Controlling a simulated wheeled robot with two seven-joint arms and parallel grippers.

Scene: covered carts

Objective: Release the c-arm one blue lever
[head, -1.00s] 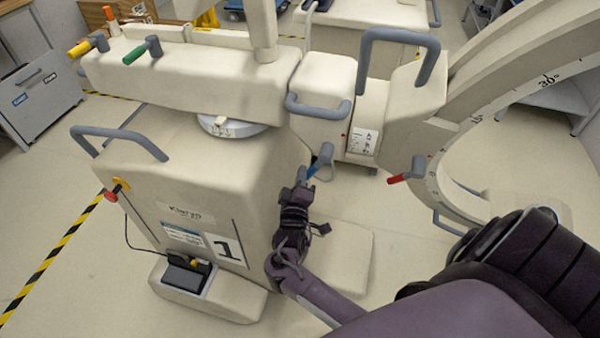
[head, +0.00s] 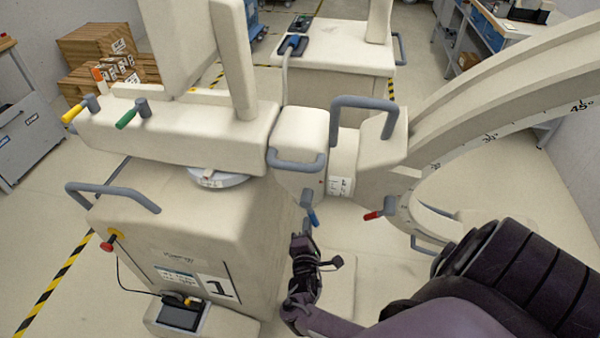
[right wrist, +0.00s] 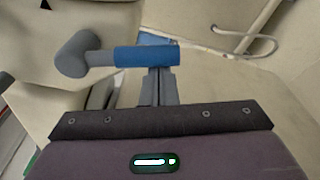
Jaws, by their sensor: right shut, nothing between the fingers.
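The blue lever (head: 313,216) hangs from a grey hub below the grey-handled housing of the c-arm unit labelled 1 (head: 215,290). In the head view its blue end points down and slightly right. My right gripper (head: 303,236) is just below that end, shut and empty. In the right wrist view the blue grip (right wrist: 146,56) lies sideways, with its grey hub at left. The closed fingers (right wrist: 160,74) are right at the blue grip's lower edge; I cannot tell whether they touch it. My left gripper is not in view.
A red lever (head: 380,214) is to the right, beside the large curved arm (head: 500,95). Green (head: 132,113) and yellow (head: 80,108) levers are on the upper left beam. A second cart (head: 340,70) stands behind. Open floor lies at right.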

